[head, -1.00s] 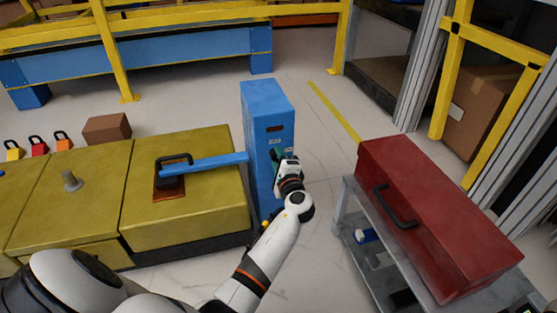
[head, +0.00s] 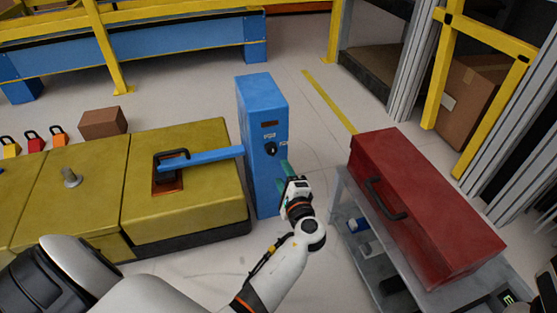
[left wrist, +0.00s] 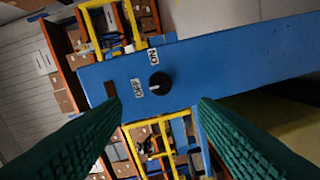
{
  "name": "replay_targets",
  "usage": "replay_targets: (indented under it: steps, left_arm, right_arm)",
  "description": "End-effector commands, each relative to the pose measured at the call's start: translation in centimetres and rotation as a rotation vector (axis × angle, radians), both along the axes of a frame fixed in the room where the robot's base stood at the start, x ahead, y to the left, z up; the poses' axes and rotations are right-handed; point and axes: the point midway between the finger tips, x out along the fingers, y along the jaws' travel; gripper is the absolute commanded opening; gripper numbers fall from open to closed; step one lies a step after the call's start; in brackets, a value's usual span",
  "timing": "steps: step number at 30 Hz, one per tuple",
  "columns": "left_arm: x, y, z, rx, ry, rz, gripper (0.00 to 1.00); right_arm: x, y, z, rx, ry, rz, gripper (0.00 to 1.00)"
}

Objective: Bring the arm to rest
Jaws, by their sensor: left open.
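My left gripper (head: 282,175) is open and empty, with green fingers, in front of and to the right of the blue post (head: 262,110). The black knob (head: 272,149) on the post's face is clear of the fingers. In the left wrist view, the knob (left wrist: 159,83) shows ahead, between and beyond the two spread fingertips (left wrist: 159,104). Labels reading OFF and ON sit beside the knob, and its small white mark appears to face the OFF side. My right gripper is not in view.
A red toolbox (head: 420,200) lies on a grey cart (head: 345,210) to the right of my arm. A blue bar (head: 205,158) runs from the post to a black handle on the yellow cabinet (head: 215,200). Bare floor (head: 320,150) lies between post and cart.

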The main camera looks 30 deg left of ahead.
Motion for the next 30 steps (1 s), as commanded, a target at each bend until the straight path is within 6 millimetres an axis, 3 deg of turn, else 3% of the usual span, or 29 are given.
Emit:
replay_targets:
  steps: [6,23,26,30]
  left_arm:
    - [-1.1,-1.3,0.1,-0.001,-0.002,0.001,0.54]
    - [-1.0,-1.5,0.2,-0.013,-0.007,-0.016,0.54]
    - [-0.4,-2.5,0.7,-0.08,-0.04,-0.106,0.54]
    - [0.8,-6.9,3.3,-0.304,-0.175,-0.395,0.54]
  right_arm:
    - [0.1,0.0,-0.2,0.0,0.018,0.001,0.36]
    - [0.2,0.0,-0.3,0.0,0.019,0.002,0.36]
    - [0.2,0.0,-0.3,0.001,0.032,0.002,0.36]
    - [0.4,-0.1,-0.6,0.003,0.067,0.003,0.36]
